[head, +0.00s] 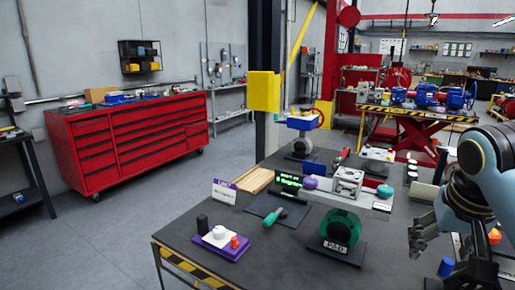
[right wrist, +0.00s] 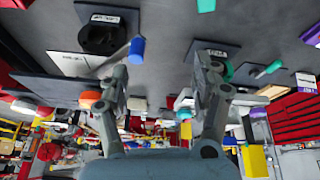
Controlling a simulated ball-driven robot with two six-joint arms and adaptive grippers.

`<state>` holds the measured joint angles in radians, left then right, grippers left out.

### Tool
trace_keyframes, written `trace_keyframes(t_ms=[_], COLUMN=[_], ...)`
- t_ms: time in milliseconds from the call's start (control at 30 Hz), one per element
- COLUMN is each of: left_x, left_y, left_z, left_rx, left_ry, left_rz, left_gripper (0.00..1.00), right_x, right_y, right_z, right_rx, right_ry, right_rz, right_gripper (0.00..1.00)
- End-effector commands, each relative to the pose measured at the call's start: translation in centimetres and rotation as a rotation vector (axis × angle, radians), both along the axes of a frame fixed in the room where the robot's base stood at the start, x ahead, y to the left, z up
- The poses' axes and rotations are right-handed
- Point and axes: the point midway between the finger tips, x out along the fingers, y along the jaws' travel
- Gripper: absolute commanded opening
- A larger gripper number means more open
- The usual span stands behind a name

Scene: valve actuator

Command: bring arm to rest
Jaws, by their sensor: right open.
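My right gripper (head: 418,240) is in the head view at the right, above the dark worktable (head: 300,235). In the right wrist view my right gripper (right wrist: 160,82) shows its two fingers spread apart with nothing between them. That view looks upside down over the table. The valve actuator (head: 302,124), a blue and white box with a red handwheel, stands towards the back of the table, away from the gripper. My left gripper is not in view.
A green ring-shaped part (head: 341,228) on a black plate stands left of my right gripper. A blue-handled tool (head: 446,266) is below it and shows in the wrist view (right wrist: 137,48). A purple tray (head: 220,240) is at front left. A red cabinet (head: 130,135) stands beyond open floor.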

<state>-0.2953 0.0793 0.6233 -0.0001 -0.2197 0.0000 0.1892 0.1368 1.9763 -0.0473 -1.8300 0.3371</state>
Motion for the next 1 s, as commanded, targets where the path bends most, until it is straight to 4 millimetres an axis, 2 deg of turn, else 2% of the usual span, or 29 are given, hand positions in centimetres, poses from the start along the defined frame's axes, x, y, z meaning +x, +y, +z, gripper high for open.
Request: trace_keyframes(t_ms=[100, 300, 500, 700, 767, 800, 1000], left_x=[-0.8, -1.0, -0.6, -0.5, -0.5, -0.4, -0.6], left_y=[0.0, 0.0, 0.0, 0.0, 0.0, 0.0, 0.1], left_z=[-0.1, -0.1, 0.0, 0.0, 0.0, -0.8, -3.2], left_rx=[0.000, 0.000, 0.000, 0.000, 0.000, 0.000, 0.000], left_ry=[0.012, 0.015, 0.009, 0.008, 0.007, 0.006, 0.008], left_rz=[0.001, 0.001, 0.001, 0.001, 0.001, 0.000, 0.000], left_gripper=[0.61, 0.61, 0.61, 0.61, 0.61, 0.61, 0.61], right_x=[-3.9, -11.1, -17.2, -21.9, -23.2, -22.7, -21.6], right_y=[0.7, 2.0, 3.2, 4.1, 4.3, 4.2, 3.7], right_z=[-2.5, -5.3, -6.1, -5.9, -5.7, -7.4, -14.7], right_rx=[-0.011, -0.027, -0.034, -0.037, -0.037, -0.037, -0.032], right_ry=[0.020, 0.043, 0.058, 0.068, 0.071, 0.074, 0.096], right_rz=[0.071, 0.212, 0.324, 0.411, 0.435, 0.434, 0.425], right_gripper=[0.65, 0.65, 0.65, 0.65, 0.65, 0.65, 0.65])
